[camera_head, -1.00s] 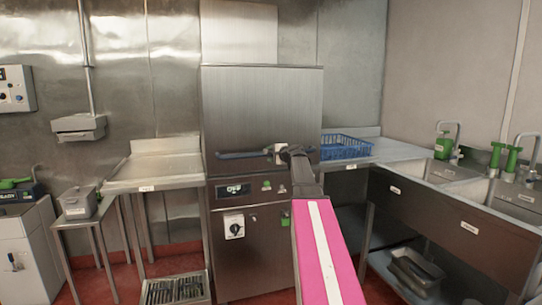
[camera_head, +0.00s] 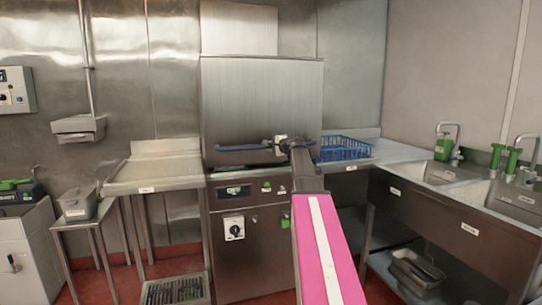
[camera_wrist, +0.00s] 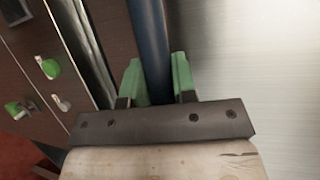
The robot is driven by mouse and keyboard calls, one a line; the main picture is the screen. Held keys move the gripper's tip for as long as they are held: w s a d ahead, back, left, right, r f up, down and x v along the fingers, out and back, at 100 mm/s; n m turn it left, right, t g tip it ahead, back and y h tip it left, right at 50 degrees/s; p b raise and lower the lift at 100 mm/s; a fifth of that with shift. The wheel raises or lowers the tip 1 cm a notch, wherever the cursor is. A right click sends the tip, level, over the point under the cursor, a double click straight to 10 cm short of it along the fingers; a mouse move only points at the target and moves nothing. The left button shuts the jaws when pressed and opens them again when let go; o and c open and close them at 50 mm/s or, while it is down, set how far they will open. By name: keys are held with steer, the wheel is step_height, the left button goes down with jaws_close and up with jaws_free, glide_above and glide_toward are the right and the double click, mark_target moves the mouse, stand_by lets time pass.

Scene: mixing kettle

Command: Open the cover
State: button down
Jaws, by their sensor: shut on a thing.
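The cover (camera_head: 262,100) is the tall brushed-steel hood of the machine in the middle of the head view. A dark blue bar handle (camera_head: 238,149) runs across its lower front. My gripper (camera_head: 281,144) is at the right part of this handle. In the wrist view, the green fingers of my gripper (camera_wrist: 158,78) stand on both sides of the blue handle (camera_wrist: 152,35) and are shut on it. The cover is slightly raised, with its lower edge a little above the machine's lower body (camera_head: 250,250). My arm hides part of the machine's right front.
The control panel (camera_head: 234,191) with a knob below it is under the cover. A steel side table (camera_head: 155,172) stands at left. A blue basket (camera_head: 342,147) lies on the counter at right, before the sinks (camera_head: 440,172). Steel wall is behind.

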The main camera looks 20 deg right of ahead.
mark_target(271, 71)
step_height(271, 71, up, 34)
steer(key=shift+r, duration=0.15)
steer(key=c, duration=0.9)
jaws_free()
steer(key=v, duration=1)
steer(key=shift+s+d+r, duration=0.1)
steer(key=shift+s+d, duration=0.05)
steer(key=shift+s, duration=0.2)
